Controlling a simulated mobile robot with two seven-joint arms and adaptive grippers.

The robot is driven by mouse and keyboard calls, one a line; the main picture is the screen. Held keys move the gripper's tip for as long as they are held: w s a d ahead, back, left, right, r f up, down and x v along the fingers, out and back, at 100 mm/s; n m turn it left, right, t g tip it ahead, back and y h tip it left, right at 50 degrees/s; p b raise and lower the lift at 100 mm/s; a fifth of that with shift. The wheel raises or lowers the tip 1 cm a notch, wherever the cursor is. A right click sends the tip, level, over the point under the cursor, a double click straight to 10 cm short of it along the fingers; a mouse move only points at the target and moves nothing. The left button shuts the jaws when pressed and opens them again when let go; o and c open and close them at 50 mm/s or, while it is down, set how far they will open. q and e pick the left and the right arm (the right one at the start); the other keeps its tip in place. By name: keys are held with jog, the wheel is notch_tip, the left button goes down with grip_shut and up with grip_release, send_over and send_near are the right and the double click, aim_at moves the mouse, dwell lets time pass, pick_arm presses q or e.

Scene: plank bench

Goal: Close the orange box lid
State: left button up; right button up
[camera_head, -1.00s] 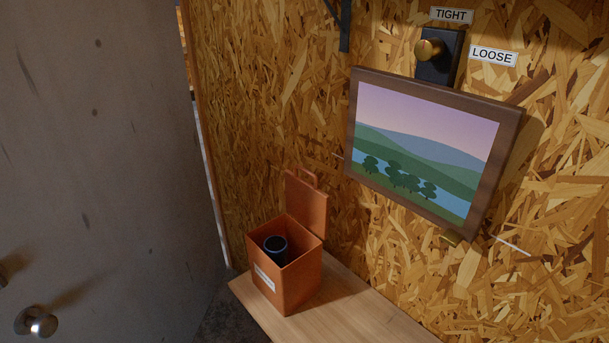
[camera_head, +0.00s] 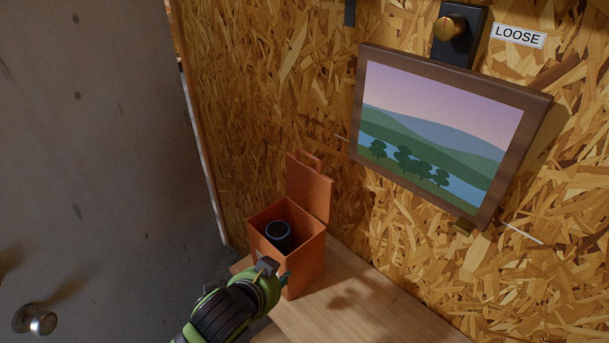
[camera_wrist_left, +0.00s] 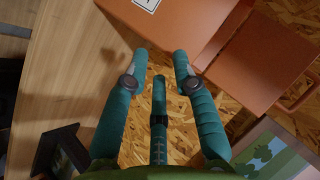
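The orange box (camera_head: 306,266) stands on the wooden bench (camera_head: 355,310) against the chipboard wall. Its lid (camera_head: 311,193) is open and upright at the back, with a handle on top. A dark cylinder (camera_head: 279,234) is inside the box. My left gripper (camera_head: 277,272) is in front of the box's near side and covers part of it, including its label. In the left wrist view the teal fingers (camera_wrist_left: 160,62) are apart with nothing between them; the box (camera_wrist_left: 175,25) and lid (camera_wrist_left: 265,60) show beyond them. Whether the gripper touches the box is unclear. My right gripper is out of view.
A framed landscape picture (camera_head: 434,138) hangs on the wall (camera_head: 260,120) to the right, above the bench. A dark plate with a brass knob (camera_head: 449,29) is above it, beside a LOOSE label (camera_head: 518,36). A grey door (camera_head: 90,150) with a round knob (camera_head: 41,320) fills the left.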

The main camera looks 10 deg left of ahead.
pick_arm(q)
jog(key=w+d+r+m+t+h, duration=0.1)
jog(key=w+r+m+t, duration=0.2)
jog(key=w+r+m, duration=0.45)
jog(key=m+t+h, duration=0.1)
jog(key=m+t, duration=0.2)
send_near(301, 161)
notch_tip(301, 161, up, 3)
jog(key=d, duration=0.2)
jog(key=p+x, duration=0.2)
jog(key=x, duration=0.3)
jog(key=shift+w+f, duration=0.1)
jog(key=shift+w, duration=0.05)
jog(key=shift+w+d+f, duration=0.1)
jog(key=shift+w+f, duration=0.15)
jog(key=shift+w, duration=0.35)
grip_shut()
